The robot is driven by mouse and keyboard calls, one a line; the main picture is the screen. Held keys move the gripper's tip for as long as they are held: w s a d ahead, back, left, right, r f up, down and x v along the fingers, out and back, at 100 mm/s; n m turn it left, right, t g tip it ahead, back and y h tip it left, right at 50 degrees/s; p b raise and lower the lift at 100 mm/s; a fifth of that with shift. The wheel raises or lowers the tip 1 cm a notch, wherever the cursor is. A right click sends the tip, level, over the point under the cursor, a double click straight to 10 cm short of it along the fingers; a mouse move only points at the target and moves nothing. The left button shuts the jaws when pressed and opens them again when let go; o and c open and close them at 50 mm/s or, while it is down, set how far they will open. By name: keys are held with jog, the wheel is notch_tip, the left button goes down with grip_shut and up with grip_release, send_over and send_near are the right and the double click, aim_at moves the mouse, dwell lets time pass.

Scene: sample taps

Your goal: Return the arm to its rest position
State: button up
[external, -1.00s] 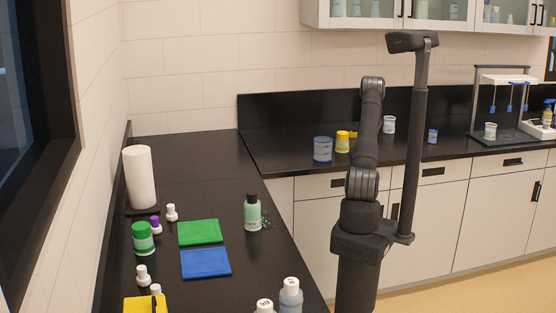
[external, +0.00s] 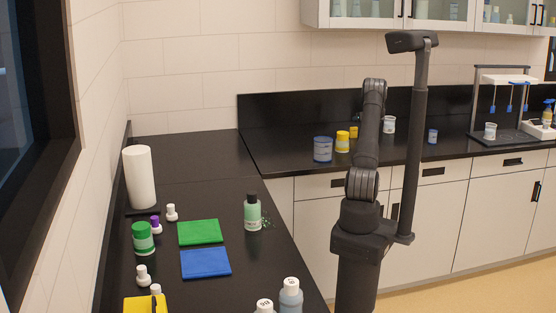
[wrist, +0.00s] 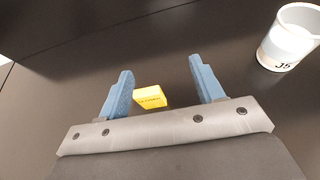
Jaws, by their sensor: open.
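My gripper (wrist: 160,66) is open in the wrist view, its two blue fingers apart with nothing held between them. A small yellow block (wrist: 150,97) shows beyond the gap between the fingers, on the dark counter. In the external view my arm stands folded upward over its base in front of the back counter; its gripper end is hidden behind the arm links. The yellow block also shows in the external view (external: 353,132), just left of the arm.
A white cup marked J5 (wrist: 288,40) stands right of the fingers. The left counter holds green (external: 200,232) and blue (external: 205,263) mats and a green-lidded jar (external: 143,238).

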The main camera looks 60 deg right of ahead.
jog(key=s+r, duration=0.4)
jog(key=s, duration=0.2)
jog(key=w+a+n+t+y, duration=0.25)
jog(key=w+a, duration=0.55)
jog(key=w, duration=0.4)
jog(key=w+a+n+t+y, duration=0.1)
jog(key=w+a+n+y, duration=0.2)
jog(key=w+a, duration=0.65)
jog(key=w+a+n+y, duration=0.5)
jog(key=w+a, duration=1.2)
jog(key=a, duration=0.3)
jog(key=shift+w+f, duration=0.15)
jog(key=shift+f, duration=0.25)
